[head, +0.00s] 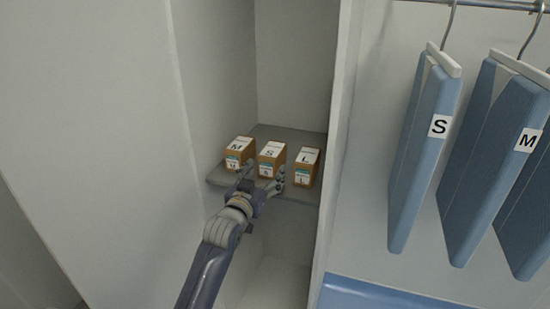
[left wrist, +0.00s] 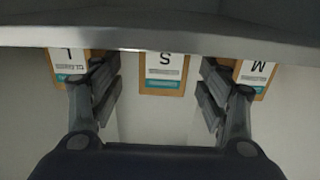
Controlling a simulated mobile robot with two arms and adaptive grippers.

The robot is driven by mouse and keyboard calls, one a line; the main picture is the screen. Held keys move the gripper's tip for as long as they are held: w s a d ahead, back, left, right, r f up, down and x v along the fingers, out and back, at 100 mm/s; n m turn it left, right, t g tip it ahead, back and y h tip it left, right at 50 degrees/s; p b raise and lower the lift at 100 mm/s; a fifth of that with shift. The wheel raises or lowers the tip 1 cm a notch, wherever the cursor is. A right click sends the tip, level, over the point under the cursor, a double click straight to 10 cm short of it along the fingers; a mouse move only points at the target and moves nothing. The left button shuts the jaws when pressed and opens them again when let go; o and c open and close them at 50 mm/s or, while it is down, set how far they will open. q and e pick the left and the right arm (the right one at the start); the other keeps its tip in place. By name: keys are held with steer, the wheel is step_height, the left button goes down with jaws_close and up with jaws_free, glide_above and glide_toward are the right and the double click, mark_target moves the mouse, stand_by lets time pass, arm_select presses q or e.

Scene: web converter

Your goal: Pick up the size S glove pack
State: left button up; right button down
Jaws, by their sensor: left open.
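The size S glove pack (head: 271,158) is a small brown box with a white top marked S. It stands in the middle of three packs on a grey shelf (head: 294,193). My left gripper (head: 262,177) is open in front of it, with one finger to each side of the pack in the picture. In the left wrist view, the S pack (left wrist: 165,73) shows upside down between the open fingers (left wrist: 161,88), and the fingers look apart from it. The shelf edge hides part of the packs there. My right gripper is not in view.
The M pack (head: 239,154) stands left of the S pack and the L pack (head: 307,167) right, with narrow gaps. Cabinet walls (head: 216,80) close in on both sides. Blue garments marked S (head: 424,150) and M (head: 495,160) hang from a rail at right.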

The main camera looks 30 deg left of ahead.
mark_target(267, 167)
arm_select(q)
steer(key=x, duration=0.3)
steer(key=shift+w+a+r, duration=0.1)
steer(key=shift+w+r, duration=0.15)
steer(key=shift+w+a, duration=0.1)
steer(key=shift+w, duration=0.4)
steer(key=x, duration=0.2)
steer(key=p+x, duration=0.1)
steer(key=shift+w+a+r, duration=0.25)
steer(key=shift+w, duration=0.1)
steer(key=shift+w+a, duration=0.15)
steer(key=shift+w, duration=0.55)
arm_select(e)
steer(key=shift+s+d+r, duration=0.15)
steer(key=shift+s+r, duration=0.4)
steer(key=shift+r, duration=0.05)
arm_select(q)
steer(key=shift+s, duration=0.1)
steer(key=c, duration=1.2)
